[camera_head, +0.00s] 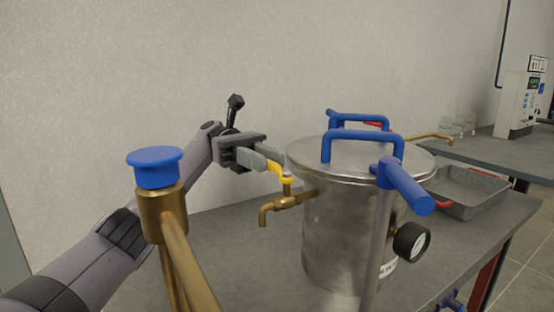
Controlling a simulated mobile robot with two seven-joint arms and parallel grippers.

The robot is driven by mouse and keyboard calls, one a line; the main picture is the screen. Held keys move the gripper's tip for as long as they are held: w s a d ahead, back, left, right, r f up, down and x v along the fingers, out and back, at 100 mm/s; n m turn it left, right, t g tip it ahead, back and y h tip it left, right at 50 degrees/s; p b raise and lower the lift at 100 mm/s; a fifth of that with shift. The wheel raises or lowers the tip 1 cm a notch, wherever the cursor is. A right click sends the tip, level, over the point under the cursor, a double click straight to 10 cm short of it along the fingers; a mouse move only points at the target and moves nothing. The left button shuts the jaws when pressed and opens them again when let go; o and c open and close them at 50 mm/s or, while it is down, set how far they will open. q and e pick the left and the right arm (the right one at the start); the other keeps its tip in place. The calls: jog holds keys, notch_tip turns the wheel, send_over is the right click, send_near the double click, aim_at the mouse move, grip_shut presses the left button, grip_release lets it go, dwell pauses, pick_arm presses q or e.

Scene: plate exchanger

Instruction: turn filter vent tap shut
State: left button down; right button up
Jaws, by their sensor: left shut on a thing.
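The filter is an upright steel pot (340,225) with a lid and blue handles, standing on the grey bench. Its brass vent tap (285,201) sticks out from the pot's left side, with a spout bent downward. The tap has a yellow lever (281,172) on top, pointing back and left. My left gripper (270,163) is shut on the yellow lever's end, with its arm coming in from the left. The fingers hide the far part of the lever. My right gripper is not in view.
A blue-capped brass fitting (160,205) stands close in the left foreground. A pressure gauge (411,241) and blue handle (405,187) are at the pot's right. A grey tray (468,192) sits behind right. Bare bench (225,260) lies left of the pot.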

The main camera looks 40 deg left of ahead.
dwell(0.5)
pick_arm(q)
jog(key=c, duration=1)
grip_release()
jog(key=shift+w, duration=0.1)
